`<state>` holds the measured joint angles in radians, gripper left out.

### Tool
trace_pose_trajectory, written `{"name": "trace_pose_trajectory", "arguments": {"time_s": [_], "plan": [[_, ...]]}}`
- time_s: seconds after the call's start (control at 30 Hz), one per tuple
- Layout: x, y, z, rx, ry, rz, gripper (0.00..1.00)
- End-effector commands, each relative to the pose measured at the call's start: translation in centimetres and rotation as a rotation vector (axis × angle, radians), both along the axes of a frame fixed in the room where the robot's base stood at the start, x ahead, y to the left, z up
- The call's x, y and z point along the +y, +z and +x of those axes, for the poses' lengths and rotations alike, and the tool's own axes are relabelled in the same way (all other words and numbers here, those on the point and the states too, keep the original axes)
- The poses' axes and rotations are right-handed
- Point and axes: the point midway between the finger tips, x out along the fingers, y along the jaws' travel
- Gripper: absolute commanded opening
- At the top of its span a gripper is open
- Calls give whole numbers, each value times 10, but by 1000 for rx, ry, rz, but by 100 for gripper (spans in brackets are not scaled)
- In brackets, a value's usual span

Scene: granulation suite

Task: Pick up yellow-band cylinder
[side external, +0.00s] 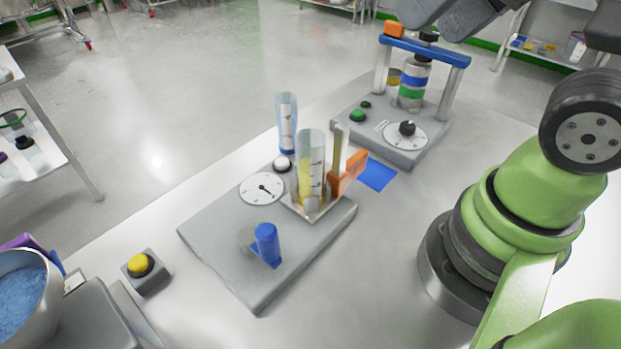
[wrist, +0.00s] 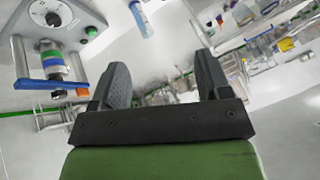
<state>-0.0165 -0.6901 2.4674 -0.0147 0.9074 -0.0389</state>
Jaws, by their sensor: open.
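A clear graduated cylinder (side external: 311,160) with yellow contents stands upright in the holder of the grey device in the side view. I cannot make out a separate yellow band on it. A second clear cylinder (side external: 287,120) with a blue base stands just behind it. A blue-and-clear cylinder, partly cut off, shows at the top of the wrist view (wrist: 141,18), beyond my fingers. My gripper (wrist: 163,78) is open and empty in the wrist view, its two dark fingers wide apart. My fingers are not seen in the side view.
The grey device (side external: 215,241) carries a dial, a blue post (side external: 266,244) and an orange clamp (side external: 346,174) beside the cylinder. Behind it stands a second device with a blue crossbar (side external: 424,52). A yellow button box (side external: 140,265) and a bowl of blue powder (side external: 22,300) are at left.

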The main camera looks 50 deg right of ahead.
Motion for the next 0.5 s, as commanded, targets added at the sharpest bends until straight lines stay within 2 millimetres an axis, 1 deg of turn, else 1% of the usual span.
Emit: {"name": "trace_pose_trajectory", "arguments": {"time_s": [0.17,0.27,0.4,0.5], "plan": [[8,-9,33,126,220,-131,70],[16,-21,56,204,384,-219,70],[30,-47,86,308,619,-327,70],[39,-68,101,368,767,-386,70]]}}
